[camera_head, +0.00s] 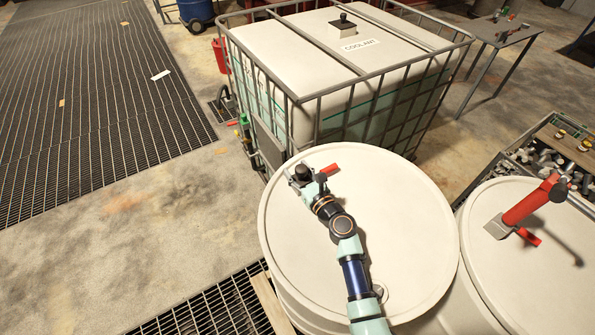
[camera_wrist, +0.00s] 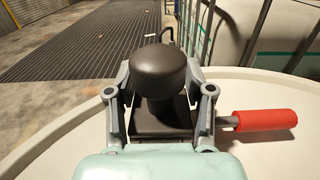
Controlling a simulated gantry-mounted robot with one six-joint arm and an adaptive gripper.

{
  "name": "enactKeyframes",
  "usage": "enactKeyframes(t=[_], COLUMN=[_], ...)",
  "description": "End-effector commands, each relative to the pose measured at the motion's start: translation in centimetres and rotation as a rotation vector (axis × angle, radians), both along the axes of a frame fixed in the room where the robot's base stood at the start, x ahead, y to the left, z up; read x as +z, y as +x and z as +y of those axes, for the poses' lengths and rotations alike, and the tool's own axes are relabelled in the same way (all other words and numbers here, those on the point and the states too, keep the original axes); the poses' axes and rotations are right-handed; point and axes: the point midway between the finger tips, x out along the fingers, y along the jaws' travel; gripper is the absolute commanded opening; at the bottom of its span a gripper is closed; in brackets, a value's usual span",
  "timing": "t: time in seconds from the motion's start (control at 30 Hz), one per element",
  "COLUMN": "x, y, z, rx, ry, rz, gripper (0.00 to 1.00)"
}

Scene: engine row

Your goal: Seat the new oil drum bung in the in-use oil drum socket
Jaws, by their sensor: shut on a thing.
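My gripper (camera_head: 303,176) is over the far left rim area of the near cream drum (camera_head: 410,225). Its two grey fingers are shut on a black round knob on a dark square base, which I take to be the bung; it fills the middle of the wrist view (camera_wrist: 160,75). A red lever handle (camera_head: 330,170) sticks out to the right beside the gripper, and it also shows in the wrist view (camera_wrist: 265,119). The socket is hidden under the gripper and knob. I cannot tell whether the bung's base touches it or is apart.
A caged coolant tank (camera_head: 290,48) stands close behind the drum. A second cream drum (camera_head: 500,285) with a red pump (camera_head: 528,205) stands at the right. A small fitting (camera_head: 378,291) sits near the drum's front edge. Open floor lies at the left.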

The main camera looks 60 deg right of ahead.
Motion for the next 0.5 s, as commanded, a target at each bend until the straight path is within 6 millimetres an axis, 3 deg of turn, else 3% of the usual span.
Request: enactKeyframes(t=[0.03, 0.2, 0.5], x=[0.04, 0.03, 0.14], y=[0.01, 0.00, 0.01], z=[-0.01, 0.00, 0.01], rx=[0.000, 0.000, 0.000], ry=[0.000, 0.000, 0.000], rz=[0.000, 0.000, 0.000], gripper=[0.57, 0.82, 0.82])
